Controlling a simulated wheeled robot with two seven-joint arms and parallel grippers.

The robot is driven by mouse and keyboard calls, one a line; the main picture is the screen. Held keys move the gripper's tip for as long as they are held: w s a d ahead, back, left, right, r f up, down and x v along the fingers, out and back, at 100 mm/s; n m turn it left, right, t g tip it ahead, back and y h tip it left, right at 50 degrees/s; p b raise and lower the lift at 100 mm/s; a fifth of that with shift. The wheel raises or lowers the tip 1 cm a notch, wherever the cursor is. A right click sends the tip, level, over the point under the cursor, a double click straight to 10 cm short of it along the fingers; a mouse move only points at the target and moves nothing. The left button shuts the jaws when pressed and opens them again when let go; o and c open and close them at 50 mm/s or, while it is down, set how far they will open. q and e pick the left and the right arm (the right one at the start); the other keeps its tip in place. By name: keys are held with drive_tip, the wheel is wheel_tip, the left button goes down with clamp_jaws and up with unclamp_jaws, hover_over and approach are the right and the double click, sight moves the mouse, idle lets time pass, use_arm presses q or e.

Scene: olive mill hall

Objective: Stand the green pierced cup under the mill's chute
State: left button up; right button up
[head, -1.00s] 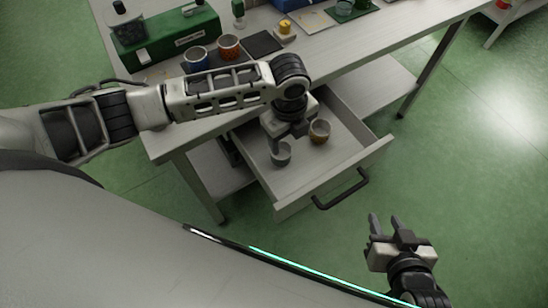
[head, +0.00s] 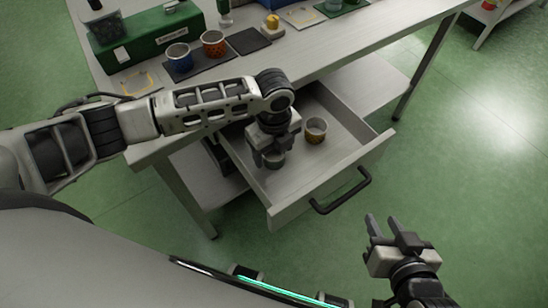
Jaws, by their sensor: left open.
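A grey cup (head: 275,160) stands in the open drawer, partly hidden by my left gripper (head: 266,155). That gripper is open and points down, its fingers at the cup's rim; I cannot tell whether they touch it. An amber patterned cup (head: 316,131) stands to its right in the drawer. On the table, a blue pierced cup (head: 178,57) and an orange pierced cup (head: 214,44) stand on a dark mat. A small green-tinted vessel (head: 333,6) is cut by the top edge; I cannot tell if it is pierced. My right gripper (head: 383,222) is open and empty above the floor.
The drawer (head: 290,211) juts out with a black handle (head: 341,192). A long green box (head: 147,36) stands on the table's left. A dark square pad (head: 249,41) and a yellow-topped block (head: 272,25) lie nearby.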

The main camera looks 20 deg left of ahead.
use_arm(q)
drive_tip(key=c, duration=0.7)
drive_tip(key=shift+o, duration=0.2)
drive_tip(key=shift+p, duration=0.5)
use_arm(e)
drive_tip(key=shift+r, duration=0.5)
